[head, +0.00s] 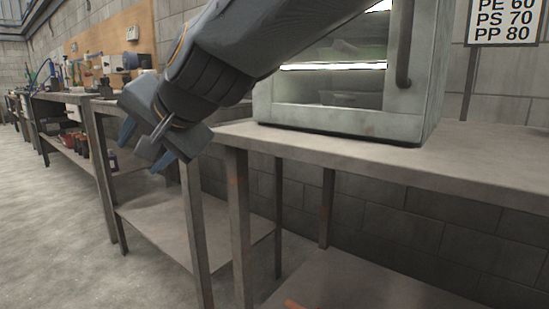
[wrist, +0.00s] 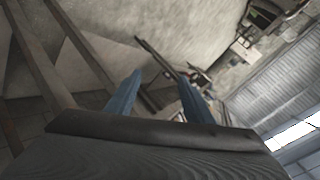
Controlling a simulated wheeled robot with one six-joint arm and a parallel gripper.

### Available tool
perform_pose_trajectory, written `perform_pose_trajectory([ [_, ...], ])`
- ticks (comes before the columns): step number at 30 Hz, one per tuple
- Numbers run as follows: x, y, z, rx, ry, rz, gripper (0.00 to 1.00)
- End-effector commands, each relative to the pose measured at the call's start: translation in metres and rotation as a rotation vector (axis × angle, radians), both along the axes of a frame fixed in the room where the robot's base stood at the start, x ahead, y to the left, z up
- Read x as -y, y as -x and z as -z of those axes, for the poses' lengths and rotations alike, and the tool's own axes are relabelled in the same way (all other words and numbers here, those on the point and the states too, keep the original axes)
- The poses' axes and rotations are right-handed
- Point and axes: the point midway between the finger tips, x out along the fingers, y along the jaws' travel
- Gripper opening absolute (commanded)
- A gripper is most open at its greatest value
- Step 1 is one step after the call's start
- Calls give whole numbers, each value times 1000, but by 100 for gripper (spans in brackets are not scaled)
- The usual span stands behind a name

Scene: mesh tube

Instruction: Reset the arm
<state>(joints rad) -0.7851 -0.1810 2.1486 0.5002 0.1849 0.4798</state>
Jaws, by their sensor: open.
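My gripper (head: 146,150) hangs at the end of my dark arm in the left half of the head view, pointing down and to the left. It is in front of the metal workbenches, near the left end of the bench with the cabinet. Its two blue fingers are apart with nothing seen between them. In the wrist view the blue fingers (wrist: 158,97) are also spread, with floor and bench parts beyond them.
A grey metal bench (head: 480,165) bears a glass-fronted cabinet (head: 350,122) at the right. Another bench (head: 70,96) with tools and bottles runs along the wall at the left. A lower shelf (head: 190,235) lies beneath. Open concrete floor (head: 50,220) is at the left.

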Motion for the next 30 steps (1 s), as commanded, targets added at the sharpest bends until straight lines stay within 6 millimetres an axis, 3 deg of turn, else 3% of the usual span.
perform_pose_trajectory([
  [3,37,38,64,-39,212,-130,48],
  [9,111,107,151,-126,523,-366,48],
  [12,148,139,181,-175,642,-474,48],
  [18,217,197,223,-274,831,-673,48],
  [30,250,185,157,-337,842,-556,48],
])
